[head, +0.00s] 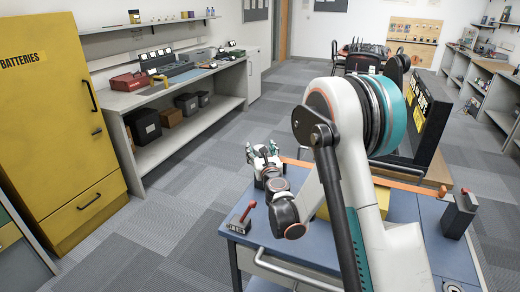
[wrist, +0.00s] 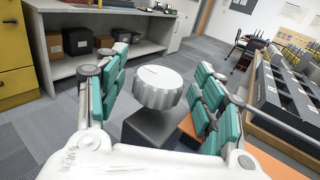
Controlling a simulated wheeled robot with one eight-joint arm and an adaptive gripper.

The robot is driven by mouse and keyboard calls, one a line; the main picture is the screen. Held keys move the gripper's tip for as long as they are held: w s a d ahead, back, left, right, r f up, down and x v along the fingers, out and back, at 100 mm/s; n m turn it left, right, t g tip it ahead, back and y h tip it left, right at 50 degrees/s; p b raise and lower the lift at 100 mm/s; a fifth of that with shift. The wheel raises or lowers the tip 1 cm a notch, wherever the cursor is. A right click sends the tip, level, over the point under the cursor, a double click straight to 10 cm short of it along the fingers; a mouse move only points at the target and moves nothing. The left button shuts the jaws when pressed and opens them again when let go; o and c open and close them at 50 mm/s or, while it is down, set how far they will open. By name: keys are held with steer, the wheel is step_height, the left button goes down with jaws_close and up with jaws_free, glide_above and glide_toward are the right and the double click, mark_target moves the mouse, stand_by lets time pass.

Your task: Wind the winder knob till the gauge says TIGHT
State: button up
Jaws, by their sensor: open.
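The winder knob (wrist: 158,89) is a silver, fluted, round knob with a dark line on its top. It stands on a dark grey block (wrist: 152,130) in the wrist view. My gripper (head: 262,151) is open, with teal-padded fingers on both sides of the knob. In the wrist view a gap shows between the knob and the pads on each side. In the head view my gripper is over the far left part of the blue-topped bench (head: 315,243), and the knob cannot be made out there. I cannot make out a gauge or its reading in either view.
An orange strap (head: 405,186) runs across the bench to a dark post (head: 459,216) at right. A small block with a red lever (head: 242,217) sits at the bench's left corner. A black panel with yellow labels (head: 424,112) stands behind my arm. Carpet is clear at left.

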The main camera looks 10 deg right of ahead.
steer(key=s, duration=1)
steer(key=shift+s+a, duration=0.15)
steer(key=shift+s, duration=0.15)
